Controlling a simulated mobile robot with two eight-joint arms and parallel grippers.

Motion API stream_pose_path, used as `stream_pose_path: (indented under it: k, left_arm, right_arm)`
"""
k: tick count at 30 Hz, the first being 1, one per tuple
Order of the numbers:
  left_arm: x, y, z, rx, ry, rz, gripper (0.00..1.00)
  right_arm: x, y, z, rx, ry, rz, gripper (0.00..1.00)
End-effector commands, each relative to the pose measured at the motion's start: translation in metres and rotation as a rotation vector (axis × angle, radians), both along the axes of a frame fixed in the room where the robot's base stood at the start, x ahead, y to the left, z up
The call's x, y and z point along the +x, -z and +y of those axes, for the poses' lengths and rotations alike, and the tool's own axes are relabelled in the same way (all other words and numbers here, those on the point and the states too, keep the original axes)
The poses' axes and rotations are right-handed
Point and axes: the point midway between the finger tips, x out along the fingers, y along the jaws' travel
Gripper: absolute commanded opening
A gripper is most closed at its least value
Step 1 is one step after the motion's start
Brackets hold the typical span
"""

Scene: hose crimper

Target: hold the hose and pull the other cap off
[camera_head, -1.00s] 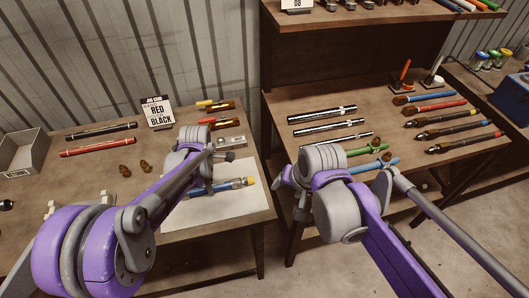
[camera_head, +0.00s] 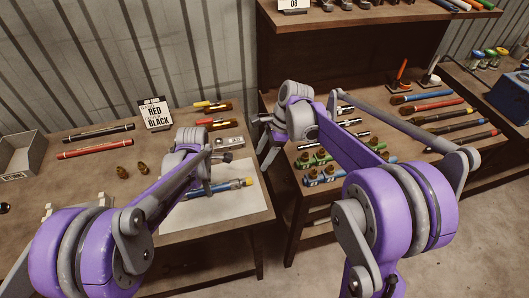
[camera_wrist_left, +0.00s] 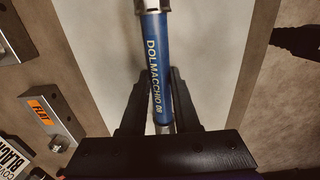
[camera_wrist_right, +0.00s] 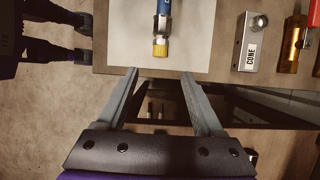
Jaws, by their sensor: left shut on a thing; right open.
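The blue hose (camera_head: 222,189) lies over the white sheet (camera_head: 235,211) on the left table. It also shows in the left wrist view (camera_wrist_left: 156,60), with printed lettering along it. My left gripper (camera_head: 205,187) is shut on the hose; its fingers also show in the left wrist view (camera_wrist_left: 160,110). A yellow cap (camera_head: 248,181) sits on the hose's right end. It shows in the right wrist view (camera_wrist_right: 160,48), past a metal collar. My right gripper (camera_wrist_right: 160,78) is open and empty, its fingers short of the cap and apart from it.
A metal block marked CONE (camera_wrist_right: 250,42) and brass-coloured tools stand beside the sheet. A sign (camera_head: 155,113) reads RED and BLACK. Two brown fittings (camera_head: 133,171) and spare hoses (camera_head: 95,149) lie further left. A gap separates the left table from the right one.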

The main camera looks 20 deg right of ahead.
Motion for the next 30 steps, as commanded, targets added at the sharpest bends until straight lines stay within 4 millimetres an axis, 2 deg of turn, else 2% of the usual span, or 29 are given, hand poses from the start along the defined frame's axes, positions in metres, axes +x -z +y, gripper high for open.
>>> stream_pose_path:
  k: [9,15,21,30]
  left_arm:
    - [0.0,0.0,0.0,0.0,0.0,0.0,0.0]
    - [0.0,0.0,0.0,0.0,0.0,0.0,0.0]
    - [0.0,0.0,0.0,0.0,0.0,0.0,0.0]
    - [0.0,0.0,0.0,0.0,0.0,0.0,0.0]
  right_arm:
    - [0.0,0.054,0.023,-0.001,-0.004,-0.003,0.69]
    - [0.0,0.083,0.035,-0.001,-0.003,-0.002,0.69]
    - [0.0,0.098,0.041,-0.001,-0.004,-0.004,0.69]
    - [0.0,0.1,0.042,-0.001,-0.003,-0.003,0.69]
